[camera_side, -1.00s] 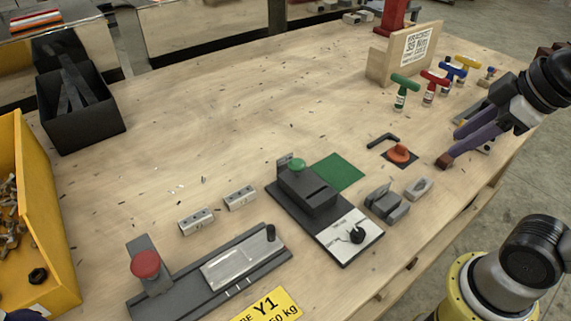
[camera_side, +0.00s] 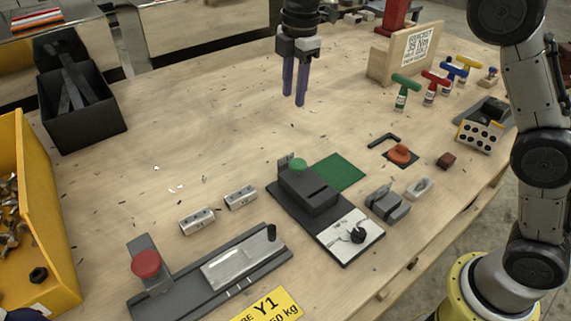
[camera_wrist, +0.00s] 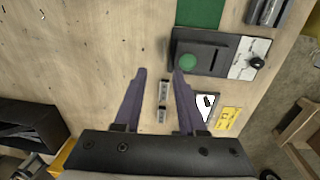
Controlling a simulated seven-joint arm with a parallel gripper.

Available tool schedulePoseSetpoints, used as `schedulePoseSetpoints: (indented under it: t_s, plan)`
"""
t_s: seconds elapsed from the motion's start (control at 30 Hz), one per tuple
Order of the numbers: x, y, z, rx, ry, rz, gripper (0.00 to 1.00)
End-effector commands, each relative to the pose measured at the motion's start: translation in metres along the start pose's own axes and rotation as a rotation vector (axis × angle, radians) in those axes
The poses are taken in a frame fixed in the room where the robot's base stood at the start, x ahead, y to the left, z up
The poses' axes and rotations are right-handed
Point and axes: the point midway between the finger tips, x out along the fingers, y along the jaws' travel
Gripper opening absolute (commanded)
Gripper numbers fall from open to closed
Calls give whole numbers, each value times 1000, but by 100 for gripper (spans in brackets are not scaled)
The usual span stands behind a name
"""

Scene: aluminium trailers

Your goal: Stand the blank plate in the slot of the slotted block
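My gripper (camera_side: 294,98) has two purple fingers that point down above the far middle of the bench. The fingers are apart with nothing between them, also in the wrist view (camera_wrist: 159,72). A dark block with a narrow slot (camera_side: 308,193) stands on a dark base beside a green knob, nearer the camera than my gripper. The slot looks empty. The block also shows in the wrist view (camera_wrist: 202,55), upper right of the fingers. A plain shiny plate (camera_side: 238,263), likely the blank plate, lies flat on a dark fixture with a red knob.
Two small metal blocks (camera_side: 240,198) lie left of the slotted block. Grey blocks (camera_side: 388,204), an orange knob (camera_side: 400,153) and a holed block (camera_side: 480,136) are to the right. Coloured T-handles (camera_side: 405,88) stand at back right. A black bin (camera_side: 100,128) is at left.

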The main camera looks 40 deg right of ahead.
Motion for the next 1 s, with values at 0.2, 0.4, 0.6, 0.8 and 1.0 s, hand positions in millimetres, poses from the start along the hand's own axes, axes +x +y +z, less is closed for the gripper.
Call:
schedulePoseSetpoints:
  t_s: [0.2, 0.4, 0.6, 0.8, 1.0]
  plan:
    - [46, 4, -14, -23, -17, -78, 40]
    - [75, -1, -15, -26, -19, -86, 40]
    - [112, -3, -14, -25, -19, -83, 40]
    - [130, -4, -14, -25, -18, -80, 40]
    - [148, -7, -14, -25, -19, -83, 40]
